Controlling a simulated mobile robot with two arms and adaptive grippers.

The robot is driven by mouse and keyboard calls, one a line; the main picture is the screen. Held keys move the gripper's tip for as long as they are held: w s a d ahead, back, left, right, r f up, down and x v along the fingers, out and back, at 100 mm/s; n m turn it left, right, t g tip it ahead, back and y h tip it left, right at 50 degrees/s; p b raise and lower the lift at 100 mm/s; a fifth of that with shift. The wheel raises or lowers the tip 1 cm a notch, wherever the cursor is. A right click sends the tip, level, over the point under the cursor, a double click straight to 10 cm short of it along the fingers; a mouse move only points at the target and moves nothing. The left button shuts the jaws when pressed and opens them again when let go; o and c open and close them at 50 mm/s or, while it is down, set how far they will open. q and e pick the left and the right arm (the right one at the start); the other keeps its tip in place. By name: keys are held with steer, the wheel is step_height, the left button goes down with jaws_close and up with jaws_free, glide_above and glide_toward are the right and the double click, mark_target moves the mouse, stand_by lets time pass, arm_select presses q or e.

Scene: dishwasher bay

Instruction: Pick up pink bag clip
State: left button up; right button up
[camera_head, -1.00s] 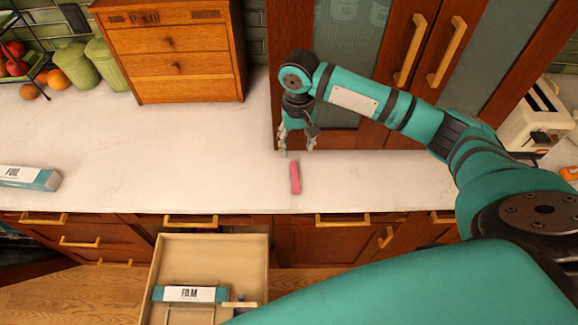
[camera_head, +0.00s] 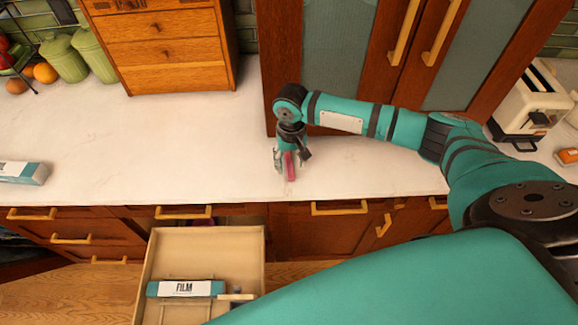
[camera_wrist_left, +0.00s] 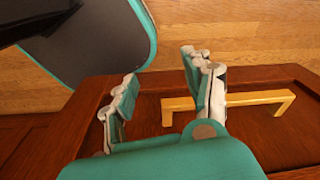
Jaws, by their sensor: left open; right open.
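The pink bag clip (camera_head: 290,168) lies on the white countertop near its front edge in the head view. My right gripper (camera_head: 291,162) is over it, pointing down, with its fingers on either side of the clip. The right gripper is open; whether a finger touches the clip cannot be told. The clip's far end is hidden by the gripper. My left gripper (camera_wrist_left: 157,88) shows in the left wrist view, open and empty, in front of a wooden cabinet front with a yellow handle (camera_wrist_left: 230,105).
An open drawer (camera_head: 255,265) holding a film box (camera_head: 186,288) juts out below the counter. A wooden chest (camera_head: 165,50) stands at the back, a foil box (camera_head: 22,172) at left, and a toaster (camera_head: 530,105) at right.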

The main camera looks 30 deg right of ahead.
mark_target(291, 171)
step_height(291, 171, down, 4)
steer(key=b, duration=0.3)
steer(key=shift+a+r+b, duration=0.1)
steer(key=shift+r+b, duration=0.05)
steer(key=shift+b, duration=0.2)
steer(key=shift+r, duration=0.15)
steer(key=shift+c, duration=0.3)
jaws_close()
arm_select(q)
steer(key=f, duration=0.4)
steer(key=shift+s+f, duration=0.25)
steer(key=shift+f, duration=0.15)
steer(key=shift+r, duration=0.15)
